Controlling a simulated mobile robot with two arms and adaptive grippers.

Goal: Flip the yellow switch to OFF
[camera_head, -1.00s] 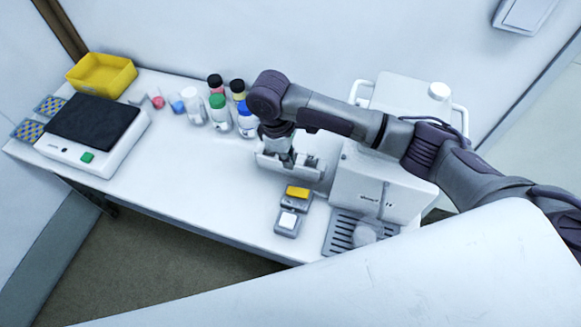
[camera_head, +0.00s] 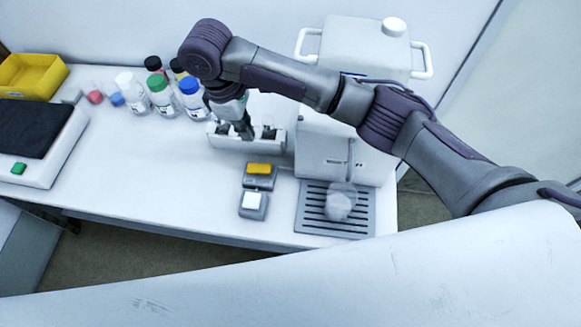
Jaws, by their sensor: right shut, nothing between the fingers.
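The yellow switch (camera_head: 259,169) sits on a small grey base on the white table, just behind a second grey base with a white switch (camera_head: 251,201). Its ON or OFF marking is too small to read. My left gripper is not in view.
A white machine (camera_head: 325,150) with a slatted drip tray (camera_head: 310,228) stands right of the switches. Several capped bottles (camera_head: 160,96) stand at the back left. A black-topped device (camera_head: 35,128) and a yellow bin (camera_head: 32,76) are far left. The table left of the switches is clear.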

